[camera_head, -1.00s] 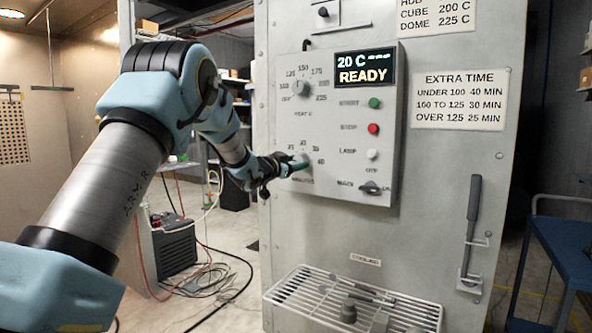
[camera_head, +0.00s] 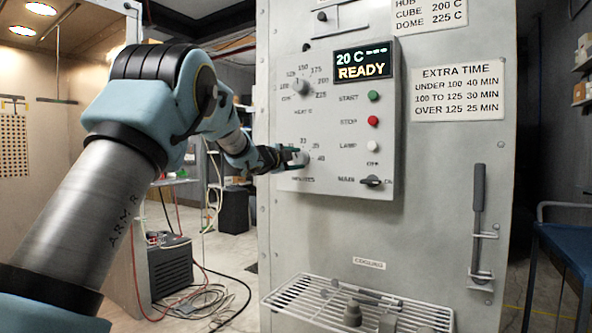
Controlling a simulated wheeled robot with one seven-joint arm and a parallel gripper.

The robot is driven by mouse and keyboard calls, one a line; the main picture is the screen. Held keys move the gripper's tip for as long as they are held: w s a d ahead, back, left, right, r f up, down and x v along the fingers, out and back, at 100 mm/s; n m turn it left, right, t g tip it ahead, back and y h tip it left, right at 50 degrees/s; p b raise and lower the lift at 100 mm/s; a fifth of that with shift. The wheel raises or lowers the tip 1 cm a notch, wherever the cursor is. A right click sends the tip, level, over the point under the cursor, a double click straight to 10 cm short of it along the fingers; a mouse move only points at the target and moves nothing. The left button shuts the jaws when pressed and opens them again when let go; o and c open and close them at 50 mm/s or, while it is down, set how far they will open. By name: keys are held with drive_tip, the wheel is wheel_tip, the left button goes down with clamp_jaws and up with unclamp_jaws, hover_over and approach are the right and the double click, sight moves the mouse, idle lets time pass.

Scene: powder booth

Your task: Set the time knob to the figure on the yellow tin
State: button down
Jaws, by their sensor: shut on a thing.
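The time knob (camera_head: 300,158), marked MINUTES, is the lower left dial on the grey control panel (camera_head: 335,185). Figures around it include 35 and 40; others are hidden or too small to read. My gripper (camera_head: 292,158) is at the knob from the left, shut on it and covering part of the dial. The knob's exact setting cannot be made out. The yellow tin is not seen in this view.
Above is the heat knob (camera_head: 301,87). The display (camera_head: 363,64) reads 20 C and READY. Start (camera_head: 374,96), stop (camera_head: 373,120) and lamp buttons (camera_head: 372,146) and a main switch (camera_head: 371,180) line the panel's right. A wire rack (camera_head: 290,292) juts out below.

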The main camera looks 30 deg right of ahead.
drive_tip(key=m+b, duration=0.3)
drive_tip(key=m, duration=0.1)
drive_tip(key=shift+f+m, duration=0.1)
drive_tip(key=shift+m, duration=0.2)
drive_tip(key=shift+b, duration=0.3)
drive_tip(key=shift+c, duration=1.3)
unclamp_jaws()
drive_tip(key=b+v, duration=0.2)
drive_tip(key=v, duration=0.8)
drive_tip(key=shift+s+a, duration=0.3)
drive_tip(key=shift+a, duration=0.1)
